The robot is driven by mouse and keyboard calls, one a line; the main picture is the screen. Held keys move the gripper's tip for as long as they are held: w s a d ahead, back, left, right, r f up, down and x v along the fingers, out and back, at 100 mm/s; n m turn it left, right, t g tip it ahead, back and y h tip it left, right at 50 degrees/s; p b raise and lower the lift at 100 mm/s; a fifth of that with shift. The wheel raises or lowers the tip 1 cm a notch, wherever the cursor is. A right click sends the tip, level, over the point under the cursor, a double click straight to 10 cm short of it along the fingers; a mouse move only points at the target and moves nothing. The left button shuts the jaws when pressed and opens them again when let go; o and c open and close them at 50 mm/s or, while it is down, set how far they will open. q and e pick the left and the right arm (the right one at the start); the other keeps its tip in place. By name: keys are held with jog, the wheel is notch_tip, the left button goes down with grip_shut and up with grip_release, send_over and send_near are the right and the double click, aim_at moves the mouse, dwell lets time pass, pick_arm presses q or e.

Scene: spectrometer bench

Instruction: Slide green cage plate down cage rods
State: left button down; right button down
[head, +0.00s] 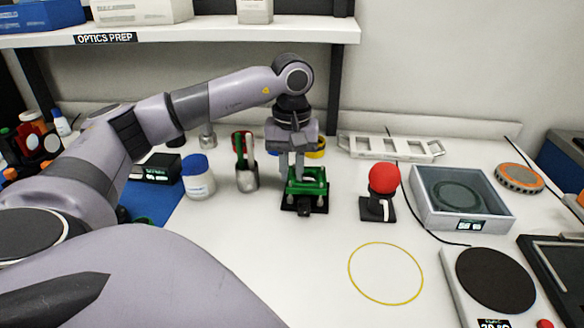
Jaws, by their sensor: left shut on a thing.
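The green cage plate (318,187) is in the middle of the head view, low over a black base (292,205) on the white bench. It looks about level. Short pale upright pieces show beneath it, which look like the cage rods; how far they pass through the plate is too small to tell. My left gripper (292,174) reaches down from above and is shut on the left part of the green cage plate. Its fingertips partly cover that side. My right gripper is not in view.
A metal cup (247,180) with tools and a blue-capped jar (198,180) stand left of the plate. A red ball on a black stand (383,180) and a grey tray (418,190) are to the right. The bench in front is clear around a yellow ring (351,282).

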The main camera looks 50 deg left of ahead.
pick_arm(q)
jog(key=shift+f+b, duration=0.4)
jog(key=shift+f, duration=0.3)
jog(key=shift+f, duration=0.15)
jog(key=c, duration=1)
grip_release()
jog(key=shift+o, duration=0.2)
jog(key=shift+r, duration=3.6)
